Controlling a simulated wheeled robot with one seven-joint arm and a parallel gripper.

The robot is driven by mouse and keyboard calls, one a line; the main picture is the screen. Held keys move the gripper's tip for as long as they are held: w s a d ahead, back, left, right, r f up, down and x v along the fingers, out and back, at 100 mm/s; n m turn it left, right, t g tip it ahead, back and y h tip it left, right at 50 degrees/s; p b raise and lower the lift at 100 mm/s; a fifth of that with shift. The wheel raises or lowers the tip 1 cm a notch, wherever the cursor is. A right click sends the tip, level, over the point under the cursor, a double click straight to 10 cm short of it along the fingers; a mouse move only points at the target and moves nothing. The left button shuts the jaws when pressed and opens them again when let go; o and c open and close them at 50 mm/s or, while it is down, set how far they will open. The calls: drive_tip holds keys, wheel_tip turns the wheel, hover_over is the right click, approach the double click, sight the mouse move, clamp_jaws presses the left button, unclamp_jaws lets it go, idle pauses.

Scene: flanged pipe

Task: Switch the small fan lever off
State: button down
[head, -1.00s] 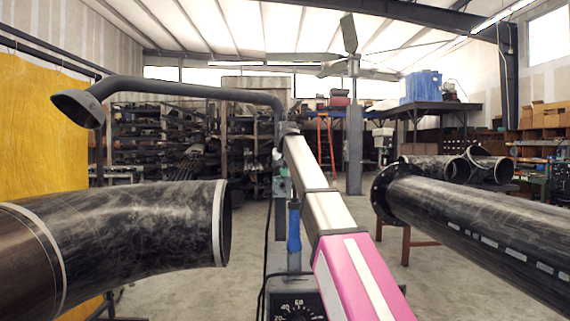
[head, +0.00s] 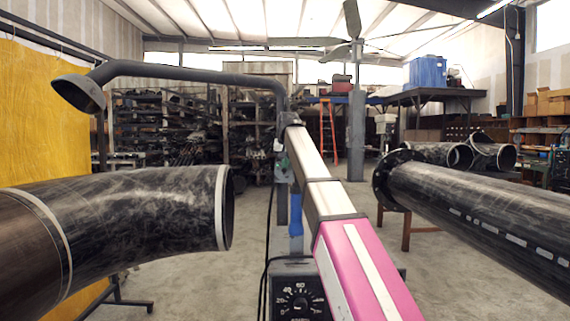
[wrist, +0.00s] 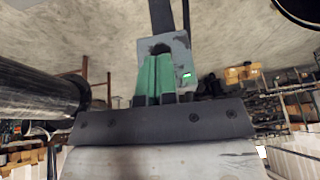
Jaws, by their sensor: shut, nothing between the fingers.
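A small grey box (wrist: 178,46) with a lit green mark is in the wrist view, at the end of a dark post. It appears to be the fan switch; I cannot make out its lever. My gripper (wrist: 155,62) has green fingers that are shut and empty. Their tips overlap the box in the picture; I cannot tell whether they touch it. In the head view my gripper (head: 283,163) is a small green patch mostly hidden behind my arm.
A black pipe elbow (head: 140,220) fills the left. A long flanged pipe (head: 480,215) runs along the right. A grey extraction duct (head: 190,71) arches overhead. Open floor lies between the pipes.

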drive_tip(key=shift+s+f+t, duration=0.25)
drive_tip(key=shift+s+t, duration=0.05)
drive_tip(key=shift+t, duration=0.1)
drive_tip(key=f+t, duration=0.1)
drive_tip(key=s+f+t, duration=0.1)
drive_tip(key=f+t, duration=0.2)
drive_tip(key=shift+s+f, duration=0.3)
drive_tip(key=shift+f, duration=0.05)
idle(0.5)
drive_tip(key=shift+r, duration=0.15)
drive_tip(key=shift+r, duration=0.65)
drive_tip(key=shift+r, duration=0.1)
